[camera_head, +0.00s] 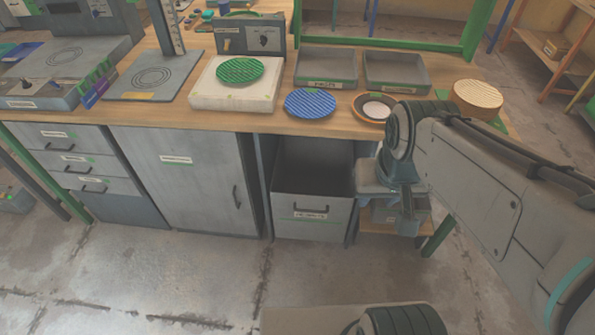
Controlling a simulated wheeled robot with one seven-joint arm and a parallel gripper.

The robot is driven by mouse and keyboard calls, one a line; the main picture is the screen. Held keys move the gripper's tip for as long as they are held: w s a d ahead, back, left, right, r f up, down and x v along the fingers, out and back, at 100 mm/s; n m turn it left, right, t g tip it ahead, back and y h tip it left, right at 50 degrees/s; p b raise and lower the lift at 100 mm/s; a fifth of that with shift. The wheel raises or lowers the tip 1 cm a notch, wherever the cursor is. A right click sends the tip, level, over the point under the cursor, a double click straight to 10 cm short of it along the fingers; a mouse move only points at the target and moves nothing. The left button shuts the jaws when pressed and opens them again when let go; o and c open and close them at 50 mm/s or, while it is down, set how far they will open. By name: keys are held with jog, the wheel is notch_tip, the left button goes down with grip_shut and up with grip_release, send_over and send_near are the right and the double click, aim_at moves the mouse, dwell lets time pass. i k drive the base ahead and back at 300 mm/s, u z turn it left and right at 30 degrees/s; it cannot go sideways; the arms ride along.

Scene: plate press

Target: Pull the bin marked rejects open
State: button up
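A grey bin (312,226) sits under the bench, right of a wide cabinet door. It is pulled out, and its dark, empty-looking inside shows behind the front panel. The front has a dark handle (311,208) and a small label (311,216) that is too small to read surely. My gripper (408,213) hangs just right of the bin's front, apart from the handle. My arm comes in from the right. The fingertips blend into the grey things behind, so their opening is unclear.
The bench top (225,122) holds a green disc (240,70) on a white block, a blue disc (310,103), two grey trays (327,69) and a tan round stack (478,97). A closed cabinet door (190,185) and drawers (75,160) are left. The floor ahead is clear.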

aim_at(311, 188)
jog(key=z, duration=0.15)
jog(key=i, duration=0.6)
jog(key=z, duration=0.5)
